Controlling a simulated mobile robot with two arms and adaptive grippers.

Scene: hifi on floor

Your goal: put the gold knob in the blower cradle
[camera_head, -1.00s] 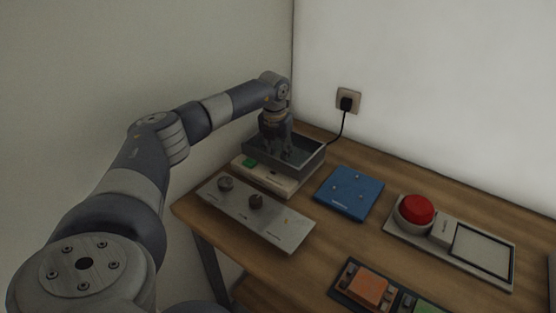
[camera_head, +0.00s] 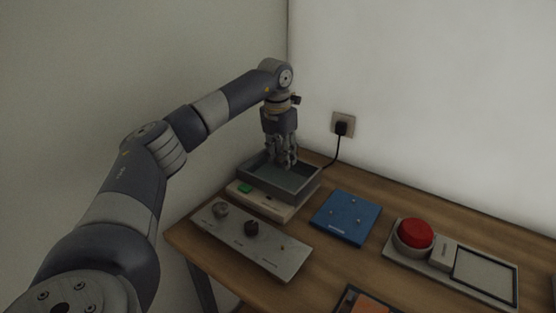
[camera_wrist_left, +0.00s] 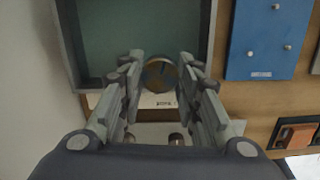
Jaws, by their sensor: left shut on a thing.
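The gold knob (camera_wrist_left: 160,74) is round and sits between the fingertips of my left gripper (camera_wrist_left: 158,78) in the left wrist view. The gripper is shut on it. In the head view my left gripper (camera_head: 285,163) points down over the open grey tray (camera_head: 249,180), fingertips near or above its rim; the knob is not clear there. A grey panel (camera_head: 267,257) in front of the tray bears a grey knob (camera_head: 220,209), a dark knob (camera_head: 251,228) and a bare small golden peg (camera_head: 283,247). Its labels are too small to read, so I cannot tell which place is the blower cradle.
The tray stands on a pale base with a green button (camera_head: 245,188). To the right lie a blue board (camera_head: 347,217) with small pegs and a red button (camera_head: 415,233) on a plate. A wall socket (camera_head: 342,124) with a cable is behind.

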